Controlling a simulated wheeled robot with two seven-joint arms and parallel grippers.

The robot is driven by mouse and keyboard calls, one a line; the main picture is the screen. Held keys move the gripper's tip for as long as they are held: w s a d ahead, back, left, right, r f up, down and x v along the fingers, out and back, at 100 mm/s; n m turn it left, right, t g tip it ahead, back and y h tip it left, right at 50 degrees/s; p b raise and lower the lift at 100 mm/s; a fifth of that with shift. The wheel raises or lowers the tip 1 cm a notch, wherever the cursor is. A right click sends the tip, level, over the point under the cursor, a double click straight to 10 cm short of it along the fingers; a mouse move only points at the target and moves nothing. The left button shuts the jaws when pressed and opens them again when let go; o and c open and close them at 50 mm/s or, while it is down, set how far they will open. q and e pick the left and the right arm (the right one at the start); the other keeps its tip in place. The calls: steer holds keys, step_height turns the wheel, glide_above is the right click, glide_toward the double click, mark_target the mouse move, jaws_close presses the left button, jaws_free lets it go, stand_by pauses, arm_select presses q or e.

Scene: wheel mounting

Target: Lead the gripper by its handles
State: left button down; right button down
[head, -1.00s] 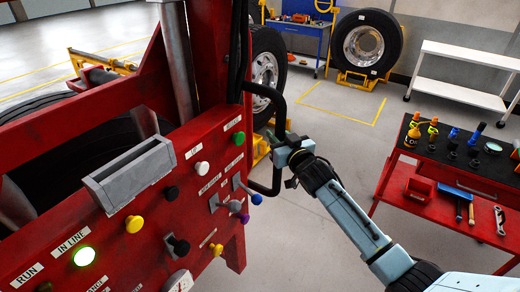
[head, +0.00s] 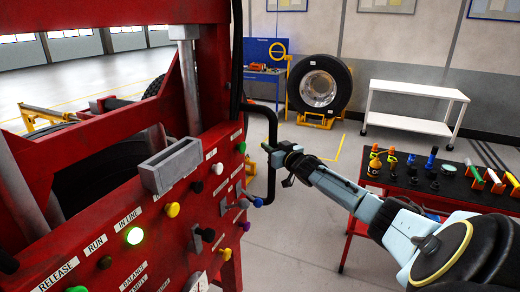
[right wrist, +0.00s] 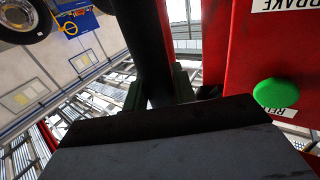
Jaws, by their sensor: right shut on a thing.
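The big red machine (head: 150,235) with its control panel fills the left of the head view. A black handle (head: 272,120) bends out from its right side. My right gripper (head: 275,152) is shut on this handle's upright bar. In the right wrist view the black handle (right wrist: 148,45) runs between the two dark fingers (right wrist: 157,92). The red panel stands to the right there, with a green button (right wrist: 276,92). My left gripper is in neither view, and no handle shows clearly on the machine's left side.
A red tool cart (head: 352,226) with bottles and tools stands to the right. A white shelf (head: 415,105), a wheel (head: 320,87) on a yellow stand and a blue workbench (head: 264,70) are at the back. Grey floor (head: 310,225) is clear between machine and cart.

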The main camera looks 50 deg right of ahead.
steer(key=shift+s+d, duration=0.25)
steer(key=shift+d, duration=0.15)
steer(key=c, duration=1.4)
jaws_free()
steer(key=shift+d, duration=0.15)
steer(key=shift+c, duration=0.2)
steer(key=shift+o, duration=1.4)
steer(key=shift+d+f, duration=0.15)
steer(key=shift+d, duration=0.05)
steer(key=shift+a, duration=0.3)
steer(key=p+v, duration=0.1)
steer(key=v, duration=1.2)
steer(key=shift+d, duration=0.1)
